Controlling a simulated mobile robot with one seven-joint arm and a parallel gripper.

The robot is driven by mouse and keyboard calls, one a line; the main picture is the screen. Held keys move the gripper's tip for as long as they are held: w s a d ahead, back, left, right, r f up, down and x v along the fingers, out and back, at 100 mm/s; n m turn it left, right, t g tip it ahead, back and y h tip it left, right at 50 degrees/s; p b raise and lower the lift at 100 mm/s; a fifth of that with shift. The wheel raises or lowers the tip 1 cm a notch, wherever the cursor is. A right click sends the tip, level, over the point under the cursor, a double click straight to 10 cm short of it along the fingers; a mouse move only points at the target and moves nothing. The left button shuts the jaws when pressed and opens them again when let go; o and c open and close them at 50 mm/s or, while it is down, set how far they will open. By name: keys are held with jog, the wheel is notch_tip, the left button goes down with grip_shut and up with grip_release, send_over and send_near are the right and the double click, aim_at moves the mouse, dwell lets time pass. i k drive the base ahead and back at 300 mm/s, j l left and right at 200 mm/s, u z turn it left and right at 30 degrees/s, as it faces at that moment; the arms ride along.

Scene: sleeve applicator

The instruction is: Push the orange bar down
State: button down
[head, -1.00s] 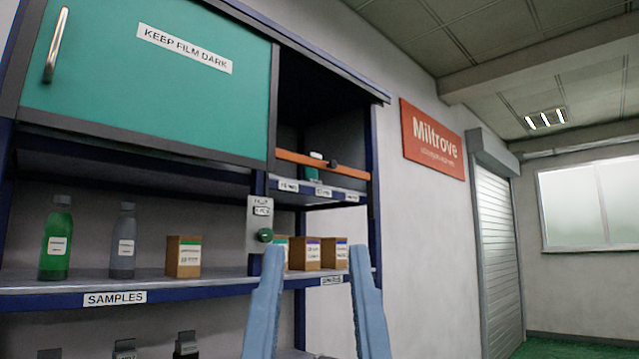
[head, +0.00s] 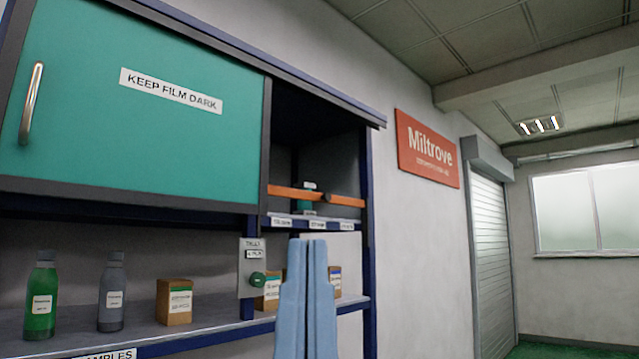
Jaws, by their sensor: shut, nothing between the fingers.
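The orange bar (head: 290,192) runs across the open compartment at the upper right of the cabinet, just above its shelf edge. It slopes slightly down to the right in the picture, with a small dark part near its middle right. A small green bottle (head: 305,208) stands behind it, its cap showing above the bar. My gripper (head: 307,243) is shut and empty, its pale blue fingers pointing up side by side. In the picture the fingertips are below the bar and the labelled shelf edge (head: 335,226). I see no contact with the bar; the distance in depth is unclear.
A teal door (head: 140,125) covers the cabinet's left side. Below, a grey panel with a green knob (head: 258,279) hangs beside the fingers. Open room lies right.

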aim_at(274, 190)
jog(key=i+l+u, duration=0.1)
jog(key=i+l, duration=0.15)
jog(key=i, duration=0.3)
jog(key=i+l, duration=0.25)
jog(key=i, duration=0.3)
jog(key=i+l+u, duration=0.15)
jog(key=i, duration=0.35)
jog(key=i+l, duration=0.45)
jog(key=i+u, duration=0.05)
jog(key=i, duration=0.05)
